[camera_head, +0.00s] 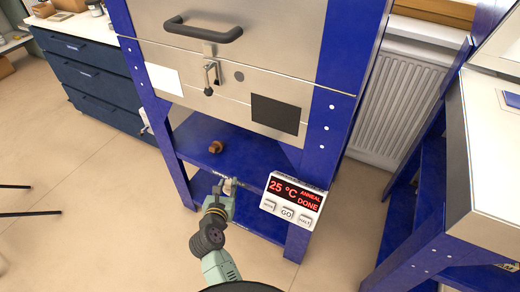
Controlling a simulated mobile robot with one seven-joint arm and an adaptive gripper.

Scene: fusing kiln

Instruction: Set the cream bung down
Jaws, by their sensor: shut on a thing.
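My gripper (231,190) is low in front of the kiln stand, at the front edge of the blue shelf. It is shut on the cream bung (228,185), of which only a small pale part shows between the fingers. My wrist and arm hide much of it. I cannot tell whether the bung touches anything below it.
A brown knob-like piece (215,147) sits on the blue upper shelf (245,160) under the steel kiln (250,60).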

